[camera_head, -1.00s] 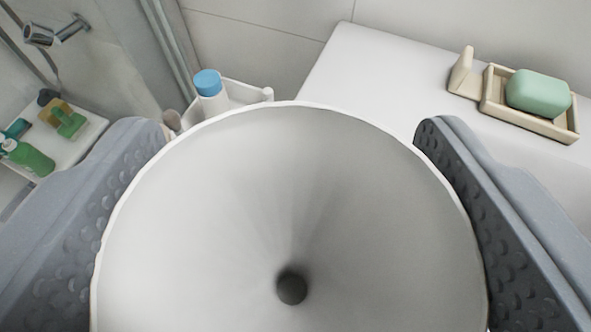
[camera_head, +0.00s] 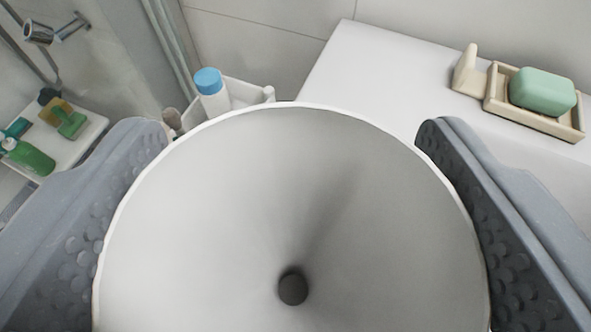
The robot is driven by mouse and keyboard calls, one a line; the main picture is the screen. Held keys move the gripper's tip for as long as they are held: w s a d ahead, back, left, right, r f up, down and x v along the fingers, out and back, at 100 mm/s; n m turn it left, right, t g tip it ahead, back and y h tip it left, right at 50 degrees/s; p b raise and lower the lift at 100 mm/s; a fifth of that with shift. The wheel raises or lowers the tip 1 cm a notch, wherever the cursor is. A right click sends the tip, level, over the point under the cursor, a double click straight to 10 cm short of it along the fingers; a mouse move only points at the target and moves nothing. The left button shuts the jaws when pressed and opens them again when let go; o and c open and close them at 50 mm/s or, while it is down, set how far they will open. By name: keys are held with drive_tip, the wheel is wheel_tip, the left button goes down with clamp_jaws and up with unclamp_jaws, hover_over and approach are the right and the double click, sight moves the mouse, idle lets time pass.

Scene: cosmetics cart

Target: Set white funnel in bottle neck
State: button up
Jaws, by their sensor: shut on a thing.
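The white funnel (camera_head: 220,210) fills the lower middle of the view, its wide mouth facing the camera and its dark outlet hole low in the centre. My gripper (camera_head: 292,215) is shut on the funnel, with one grey studded finger at each side of the rim. A white bottle with a blue cap (camera_head: 211,92) stands beyond the funnel's far rim, in a white cart tray (camera_head: 250,92). I cannot tell whether it is the task's bottle. No open bottle neck shows; the funnel hides what is under it.
A white counter (camera_head: 380,75) lies at the upper right, with a green soap bar (camera_head: 543,91) in a beige dish (camera_head: 530,123) and a beige holder (camera_head: 468,73). At left, a shelf (camera_head: 84,143) holds a green bottle (camera_head: 28,157). A shower fitting (camera_head: 55,28) is on the wall.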

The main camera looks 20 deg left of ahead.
drive_tip(key=shift+f+b, duration=0.45)
drive_tip(key=shift+f, duration=0.8)
idle(0.8)
drive_tip(key=o, duration=1)
drive_tip(key=shift+o, duration=0.2)
drive_tip(key=shift+s, duration=0.1)
drive_tip(key=v, duration=1.3)
drive_tip(key=shift+s+d, duration=0.15)
drive_tip(key=shift+s, duration=0.1)
drive_tip(key=s+d+r+m+t+h, duration=0.1)
drive_tip(key=d+r+h, duration=0.1)
drive_tip(key=d+r, duration=0.5)
drive_tip(key=d+r+m+t+h, duration=0.15)
drive_tip(key=d+r, duration=0.25)
drive_tip(key=r, duration=0.8)
drive_tip(key=s+d+r+m, duration=0.1)
drive_tip(key=s+d+r, duration=0.1)
drive_tip(key=s+r, duration=0.3)
drive_tip(key=s+d+r+h, duration=0.1)
drive_tip(key=s+d+r, duration=0.2)
drive_tip(key=r, duration=0.7)
drive_tip(key=s, duration=0.2)
drive_tip(key=shift+s+r+m, duration=0.25)
drive_tip(key=shift+r+m, duration=0.1)
drive_tip(key=shift+r, duration=0.05)
